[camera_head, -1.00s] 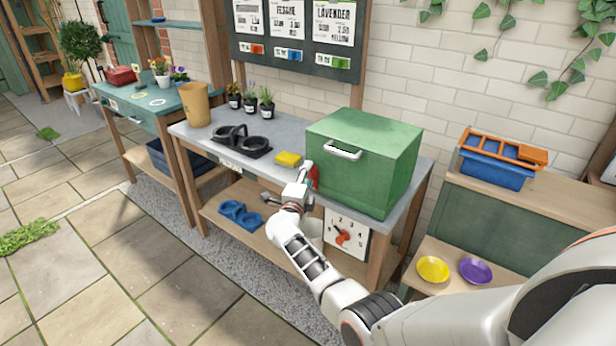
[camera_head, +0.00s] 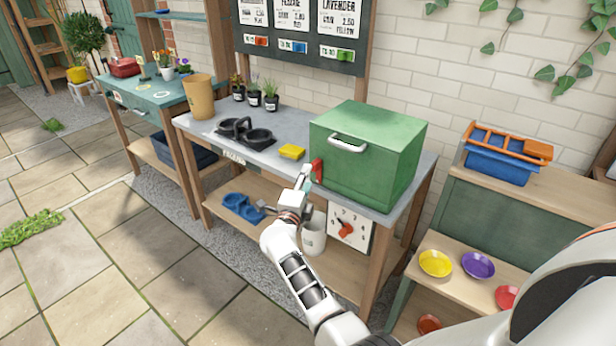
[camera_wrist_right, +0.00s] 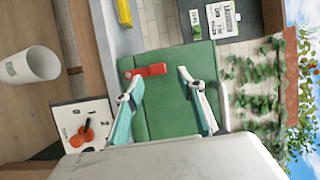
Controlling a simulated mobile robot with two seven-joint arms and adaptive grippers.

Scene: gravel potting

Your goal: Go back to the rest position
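My right gripper (camera_head: 304,178) is in front of the green box (camera_head: 372,150) on the grey bench top (camera_head: 208,138). In the right wrist view its two teal-padded fingers (camera_wrist_right: 157,80) are spread apart with nothing between them. The box has a white handle (camera_head: 347,144) on its front and appears closed. A red piece (camera_head: 317,170) shows at the box's lower left edge, close behind the gripper in the head view; it also shows beyond the fingers in the wrist view (camera_wrist_right: 146,70). I cannot tell whether the gripper touches it. My left gripper is not in view.
The bench holds a yellow block (camera_head: 291,152), a black pot carrier (camera_head: 246,134), small potted plants (camera_head: 254,98) and a tan pot (camera_head: 199,96). A white pot (camera_head: 314,236) and a dial panel (camera_head: 349,229) are below. A blue bin (camera_head: 497,166) stands right. The left paving is open.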

